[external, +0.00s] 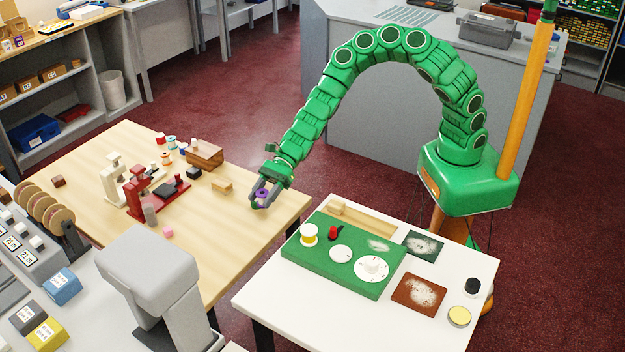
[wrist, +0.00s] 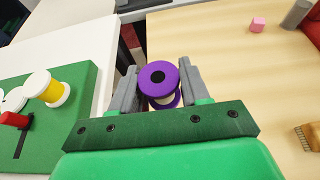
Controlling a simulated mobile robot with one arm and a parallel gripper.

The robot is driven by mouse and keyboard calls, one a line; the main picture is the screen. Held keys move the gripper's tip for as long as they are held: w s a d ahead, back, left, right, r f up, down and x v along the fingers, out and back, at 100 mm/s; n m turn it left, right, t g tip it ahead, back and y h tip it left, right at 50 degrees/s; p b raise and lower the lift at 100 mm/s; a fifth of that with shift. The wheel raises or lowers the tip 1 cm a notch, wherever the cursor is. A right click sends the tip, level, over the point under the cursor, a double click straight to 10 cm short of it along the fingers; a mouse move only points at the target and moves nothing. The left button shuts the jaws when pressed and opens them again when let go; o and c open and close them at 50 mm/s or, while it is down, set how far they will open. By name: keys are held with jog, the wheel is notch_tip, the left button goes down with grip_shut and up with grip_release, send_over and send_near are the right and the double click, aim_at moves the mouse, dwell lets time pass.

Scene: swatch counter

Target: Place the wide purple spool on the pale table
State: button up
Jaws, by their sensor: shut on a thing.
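The purple spool (external: 262,194) is between the fingers of my gripper (external: 263,198), over the right end of the pale wood table (external: 240,215). In the wrist view the purple spool (wrist: 158,82) shows its round purple end with a dark centre hole and a pale core below. The grey fingers of my gripper (wrist: 160,88) are shut on it from both sides. I cannot tell whether the spool touches the tabletop.
A white table (external: 265,305) stands close by, with a green board (external: 320,268) bearing a yellow-and-white spool (external: 309,235) and dials. On the wood table are a brush (external: 222,186), a pink cube (external: 167,232), a grey cylinder (external: 150,214) and a red machine (external: 148,193). Bare wood surrounds my gripper.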

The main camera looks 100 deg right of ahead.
jog(key=shift+w+a+f, duration=0.15)
jog(key=shift+w+f, duration=0.1)
jog(key=shift+w, duration=0.2)
jog(key=shift+w+a+f, duration=0.1)
jog(key=shift+w+f, duration=0.1)
jog(key=shift+w, duration=0.2)
send_over(246, 233)
jog(key=s, duration=0.1)
jog(key=f, duration=0.4)
jog(key=shift+s+d+f, duration=0.1)
jog(key=shift+s+d, duration=0.05)
jog(key=shift+s, duration=0.05)
jog(key=shift+w+f, duration=0.45)
jog(key=shift+w, duration=0.1)
jog(key=shift+f, duration=0.1)
jog(key=shift+w+f, duration=0.15)
jog(key=shift+f, duration=1.5)
jog(key=shift+f, duration=0.1)
jog(key=o, duration=1)
